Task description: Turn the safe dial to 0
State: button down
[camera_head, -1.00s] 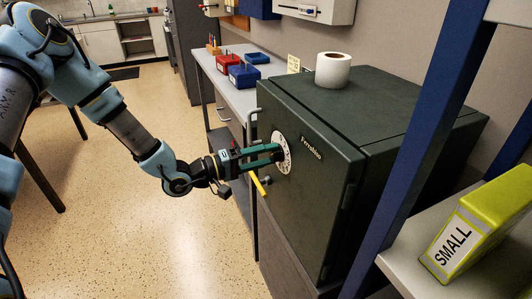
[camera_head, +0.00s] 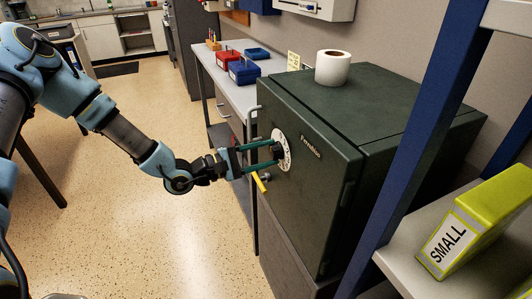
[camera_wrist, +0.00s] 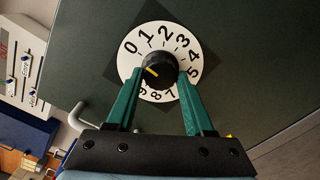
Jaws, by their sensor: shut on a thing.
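The dark green safe (camera_head: 310,165) stands at the right in the head view, with a white numbered dial (camera_head: 286,153) on its front. In the wrist view the dial (camera_wrist: 143,45) shows its 0 at the upper left of a black knob (camera_wrist: 161,70). A yellow mark on the knob lies left of its centre, roughly towards the left side between 0 and 9; the exact reading is unclear. My gripper (camera_head: 279,154) is at the dial, its two green fingers shut on the knob, one each side in the wrist view (camera_wrist: 160,75).
A yellow bar (camera_head: 259,182) sticks out below the dial, close to my gripper. A white roll (camera_head: 332,68) stands on the safe. A bench (camera_head: 222,83) with red and blue bins is behind. A blue shelf post (camera_head: 420,150) stands at the right. Open floor lies left.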

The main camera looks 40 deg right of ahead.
dwell(0.4)
jog(key=shift+c, duration=1.4)
grip_release()
jog(key=shift+a, duration=0.1)
jog(key=b+v, duration=0.3)
jog(key=v, duration=0.7)
jog(key=shift+w+a, duration=0.2)
jog(key=shift+a, duration=0.15)
